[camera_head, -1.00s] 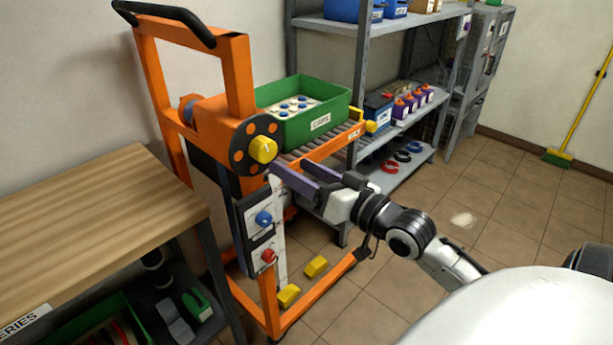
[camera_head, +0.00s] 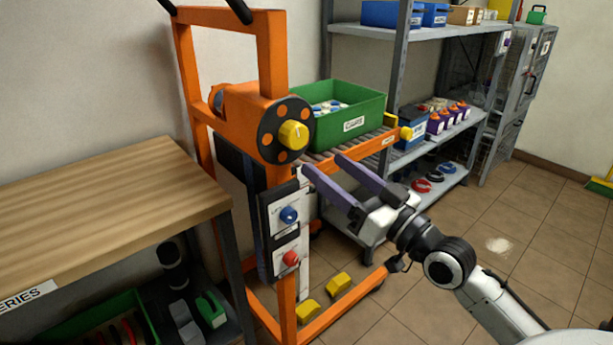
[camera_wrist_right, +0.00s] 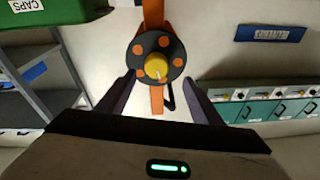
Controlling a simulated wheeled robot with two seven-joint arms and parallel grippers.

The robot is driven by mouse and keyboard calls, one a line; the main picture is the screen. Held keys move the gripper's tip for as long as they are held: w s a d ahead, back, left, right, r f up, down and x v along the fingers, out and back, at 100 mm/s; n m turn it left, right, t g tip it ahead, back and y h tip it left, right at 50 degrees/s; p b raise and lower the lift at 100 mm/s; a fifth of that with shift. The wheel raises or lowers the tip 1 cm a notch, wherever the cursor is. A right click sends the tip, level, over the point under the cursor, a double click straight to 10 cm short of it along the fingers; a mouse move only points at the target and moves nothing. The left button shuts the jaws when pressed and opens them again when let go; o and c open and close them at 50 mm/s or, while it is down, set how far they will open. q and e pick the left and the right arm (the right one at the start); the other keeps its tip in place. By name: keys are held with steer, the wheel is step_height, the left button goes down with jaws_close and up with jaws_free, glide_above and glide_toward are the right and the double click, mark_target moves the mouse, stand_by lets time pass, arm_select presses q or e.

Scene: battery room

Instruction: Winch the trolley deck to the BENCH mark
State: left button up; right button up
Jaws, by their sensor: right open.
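The orange trolley (camera_head: 190,95) stands between the wooden bench and the shelf rack. Its winch is a dark disc (camera_head: 267,140) with orange dots and a yellow knob (camera_head: 294,134); the knob also shows in the right wrist view (camera_wrist_right: 156,67). The roller deck (camera_head: 385,141) carries a green crate (camera_head: 372,107) labelled CAPS. Below the disc are a blue knob (camera_head: 289,215) and a red knob (camera_head: 291,259) on white plates. My right gripper (camera_head: 322,165) is open and empty, its fingers pointing towards the disc, below and right of the yellow knob, apart from it. My left gripper is not in view.
The wooden bench (camera_head: 95,205) is at left, with bins beneath it. The grey rack (camera_head: 455,135) behind the trolley holds bins and bottles. Yellow blocks (camera_head: 338,284) lie low at the trolley's base. Tiled floor (camera_head: 540,235) is clear at right.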

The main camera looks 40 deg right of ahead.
mark_target(300, 143)
steer(key=w+b, duration=0.1)
steer(key=w, duration=0.2)
steer(key=w+r+n+t+b, duration=0.1)
steer(key=w, duration=0.1)
steer(key=w+n+t+b, duration=0.1)
steer(key=w, duration=0.2)
steer(key=shift+w+a+r, duration=0.1)
steer(key=shift+w+r, duration=0.05)
steer(key=shift+w, duration=0.2)
steer(key=shift+w+a+r, duration=0.1)
steer(key=shift+w, duration=0.45)
